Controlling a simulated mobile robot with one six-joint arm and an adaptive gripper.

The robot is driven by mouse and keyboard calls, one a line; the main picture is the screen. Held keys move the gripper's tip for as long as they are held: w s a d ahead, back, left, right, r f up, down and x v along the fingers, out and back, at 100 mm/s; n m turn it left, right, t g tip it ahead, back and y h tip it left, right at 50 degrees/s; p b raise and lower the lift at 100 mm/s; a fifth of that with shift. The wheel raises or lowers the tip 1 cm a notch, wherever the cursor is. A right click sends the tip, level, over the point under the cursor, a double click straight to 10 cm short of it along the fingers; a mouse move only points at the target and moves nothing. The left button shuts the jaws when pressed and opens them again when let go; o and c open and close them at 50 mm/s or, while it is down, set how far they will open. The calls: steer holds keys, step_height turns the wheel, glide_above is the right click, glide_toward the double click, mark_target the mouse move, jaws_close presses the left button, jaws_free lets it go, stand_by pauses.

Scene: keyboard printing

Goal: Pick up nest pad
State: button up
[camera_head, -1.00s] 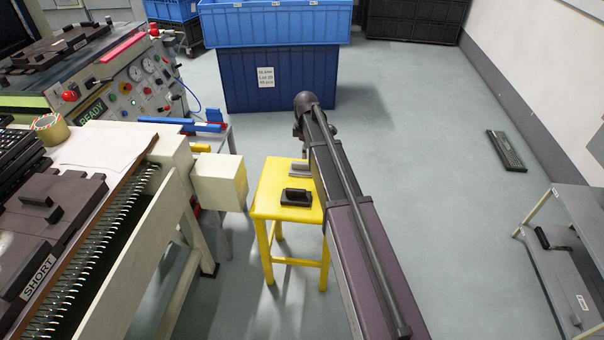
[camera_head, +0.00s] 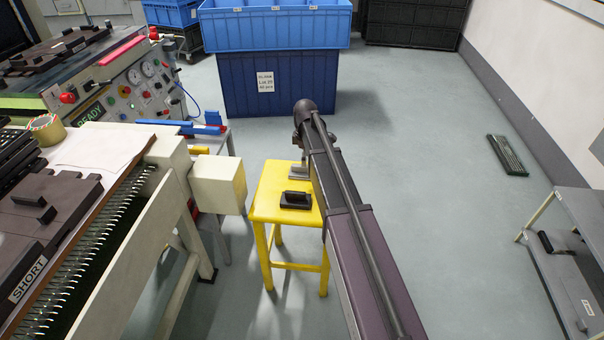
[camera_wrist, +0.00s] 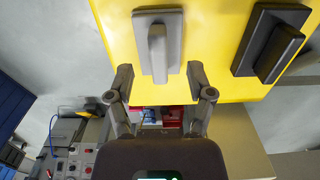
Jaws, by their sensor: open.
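A grey pad with a raised bar handle (camera_wrist: 158,42) lies on the yellow stool (camera_wrist: 210,25); in the head view it (camera_head: 298,173) is partly covered by my arm. A black pad with a similar handle (camera_wrist: 268,42) lies beside it, to the right in the wrist view; it also shows in the head view (camera_head: 296,201). I cannot tell by name which is the nest pad. My gripper (camera_wrist: 160,72) is open and empty. Its fingers are spread to either side of the near end of the grey handle, apart from it. My arm hides the gripper in the head view.
A cream machine block (camera_head: 218,184) stands close left of the stool. Blue crates (camera_head: 275,80) stand behind.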

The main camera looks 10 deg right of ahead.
mark_target(301, 170)
steer(key=shift+w+a+f+b, duration=0.1)
steer(key=shift+f+b, duration=1.85)
steer(key=shift+f, duration=0.25)
jaws_close()
